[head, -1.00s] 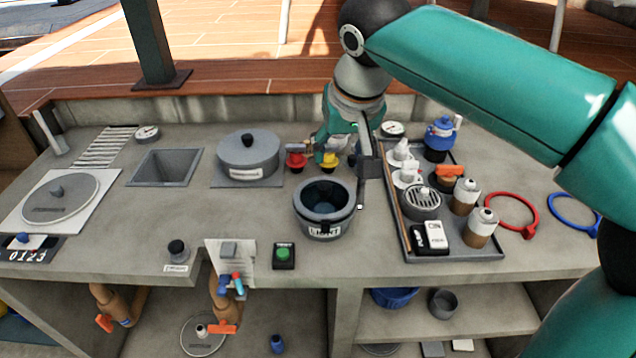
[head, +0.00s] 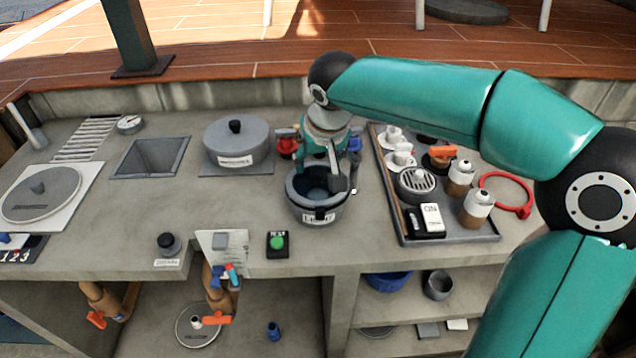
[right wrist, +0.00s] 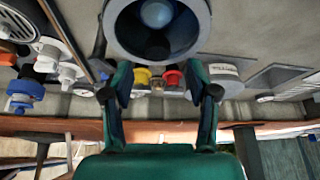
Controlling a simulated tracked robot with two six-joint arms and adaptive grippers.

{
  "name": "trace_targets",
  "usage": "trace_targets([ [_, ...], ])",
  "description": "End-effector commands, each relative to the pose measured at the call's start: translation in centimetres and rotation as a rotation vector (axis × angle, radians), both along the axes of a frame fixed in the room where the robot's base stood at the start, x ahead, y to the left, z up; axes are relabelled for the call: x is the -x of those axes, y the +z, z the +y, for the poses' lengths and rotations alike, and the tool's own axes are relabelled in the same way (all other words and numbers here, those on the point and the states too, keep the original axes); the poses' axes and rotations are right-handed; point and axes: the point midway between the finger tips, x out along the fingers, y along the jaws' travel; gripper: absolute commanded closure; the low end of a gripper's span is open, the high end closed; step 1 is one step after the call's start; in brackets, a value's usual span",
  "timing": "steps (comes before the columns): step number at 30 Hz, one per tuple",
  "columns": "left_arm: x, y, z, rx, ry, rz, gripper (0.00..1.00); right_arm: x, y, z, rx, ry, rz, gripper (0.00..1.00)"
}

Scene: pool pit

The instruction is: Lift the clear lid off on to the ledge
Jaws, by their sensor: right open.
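A grey round pot (head: 318,214) with a white label reading LIGHT stands on the concrete counter. Its mouth shows a dark inside with a bluish round shape; I cannot clearly make out a clear lid over it. In the right wrist view the pot (right wrist: 198,38) is at the top, with a pale blue dome inside. My right gripper (head: 338,172) is over the back right of the pot's rim and partly hides it. In the right wrist view its two fingers (right wrist: 160,95) are spread apart with nothing between them. My left gripper is not in view.
A lidded grey pot (head: 237,150) and a square opening (head: 150,158) lie to the left. A tray (head: 450,238) with cups and jars stands close on the right. Red and yellow valves (right wrist: 172,77) are behind the pot. A green button (head: 277,242) is in front.

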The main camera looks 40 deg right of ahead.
Motion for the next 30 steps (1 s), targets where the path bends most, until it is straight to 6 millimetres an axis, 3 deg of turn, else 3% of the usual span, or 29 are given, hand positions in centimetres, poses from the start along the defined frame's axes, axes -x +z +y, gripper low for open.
trace_targets([
  [9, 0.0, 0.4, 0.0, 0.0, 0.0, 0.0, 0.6, -1.0, -3.9, -0.7, 0.0, -0.002, 0.003, 0.41],
  [19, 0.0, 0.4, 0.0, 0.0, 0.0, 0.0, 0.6, -1.4, -4.6, -0.8, -0.001, -0.001, 0.001, 0.41],
  [30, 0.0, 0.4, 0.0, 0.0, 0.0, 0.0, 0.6, -1.3, -4.7, -0.8, -0.001, -0.001, 0.003, 1.0],
])
